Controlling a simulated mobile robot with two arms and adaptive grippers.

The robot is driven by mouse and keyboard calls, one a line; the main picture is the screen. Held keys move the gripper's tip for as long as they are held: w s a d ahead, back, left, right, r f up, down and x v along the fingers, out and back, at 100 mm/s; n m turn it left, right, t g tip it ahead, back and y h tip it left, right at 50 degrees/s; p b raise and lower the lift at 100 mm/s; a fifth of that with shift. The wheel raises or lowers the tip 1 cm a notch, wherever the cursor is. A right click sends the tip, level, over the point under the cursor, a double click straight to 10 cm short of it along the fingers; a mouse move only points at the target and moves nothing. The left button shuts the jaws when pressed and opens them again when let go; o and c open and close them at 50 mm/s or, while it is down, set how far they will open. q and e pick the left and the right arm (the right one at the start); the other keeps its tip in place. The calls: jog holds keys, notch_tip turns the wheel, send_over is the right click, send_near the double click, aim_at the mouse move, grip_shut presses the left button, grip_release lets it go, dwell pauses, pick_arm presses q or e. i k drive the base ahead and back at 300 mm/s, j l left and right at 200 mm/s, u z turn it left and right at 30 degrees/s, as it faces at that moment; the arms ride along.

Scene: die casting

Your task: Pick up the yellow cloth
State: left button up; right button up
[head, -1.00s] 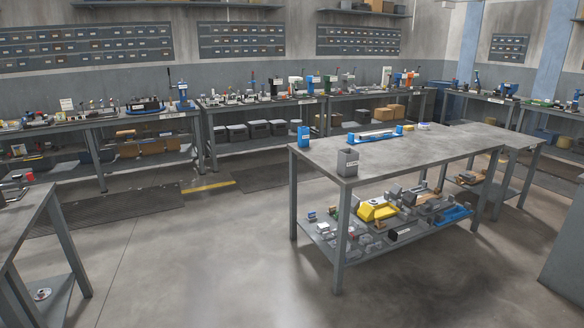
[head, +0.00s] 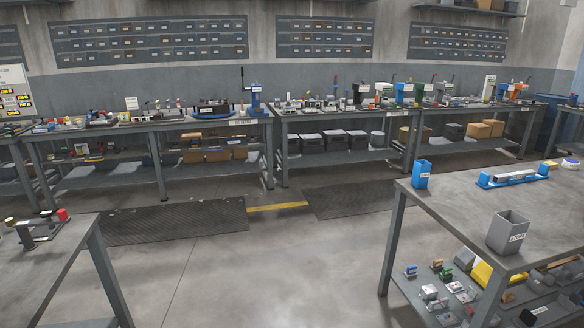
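A yellow item (head: 486,275) lies among parts on the lower shelf of the near right table, partly hidden by the table leg and top. I cannot tell whether it is the yellow cloth. A smaller yellow item (head: 550,163) sits on that table's top at the far right, too small to identify. Neither of my grippers shows in the head view.
The right table (head: 455,205) carries a grey bin (head: 507,233), a blue bin (head: 421,174) and a blue tray (head: 491,181). Another table (head: 45,275) stands at the near left. Long benches (head: 345,122) line the back wall. The floor (head: 260,265) between the near tables is clear.

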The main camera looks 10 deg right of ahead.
aim_at(553, 165)
jog(key=i+z, duration=0.15)
jog(key=i, duration=0.8)
jog(key=i+j+z, duration=0.1)
jog(key=i, duration=0.8)
jog(key=i+l+z, duration=0.15)
jog(key=i+z, duration=0.15)
jog(key=i, duration=0.7)
jog(key=i+j+z, duration=0.1)
jog(key=i+z, duration=0.25)
jog(key=i, duration=0.65)
jog(key=i+j, duration=0.15)
jog(key=i, duration=0.6)
jog(key=i+j, duration=0.1)
jog(key=i, duration=0.65)
jog(key=i+l+z, duration=0.25)
jog(key=z, duration=0.2)
jog(key=i+l+z, duration=0.1)
jog(key=i+z, duration=0.85)
jog(key=i+j+z, duration=0.2)
jog(key=z, duration=0.25)
jog(key=i, duration=0.1)
